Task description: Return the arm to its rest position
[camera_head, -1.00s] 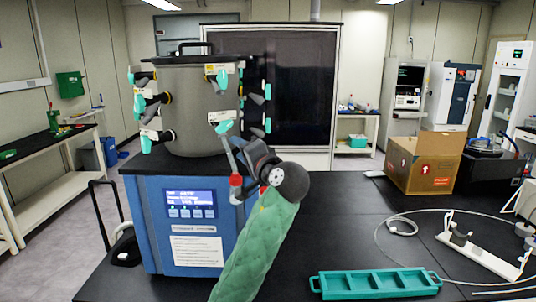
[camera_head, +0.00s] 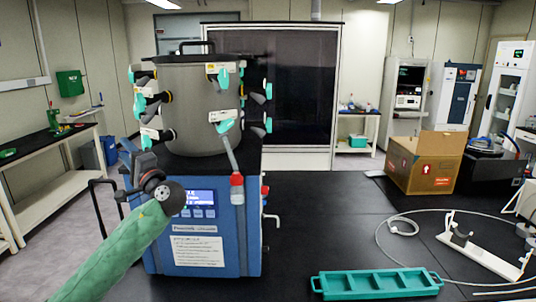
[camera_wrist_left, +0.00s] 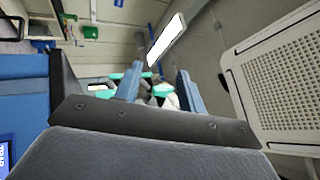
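My left arm, in a green sleeve, comes in from the lower left of the head view. Its gripper (camera_head: 126,152) is raised at the left side of the freeze dryer (camera_head: 200,243). In the left wrist view the gripper's two blue-grey fingers (camera_wrist_left: 160,88) stand apart with nothing held between them. The freeze dryer has a blue base with a lit display and a grey drum (camera_head: 192,105) on top, ringed with teal-handled valves. A grey tube with a red end (camera_head: 236,182) hangs from the front valve, apart from my gripper. My right gripper is not in view.
A teal tray (camera_head: 375,294) lies on the black bench at the front. A cardboard box (camera_head: 424,165), a coiled white hose (camera_head: 379,237) and a white stand (camera_head: 478,256) are at the right. The bench middle is clear.

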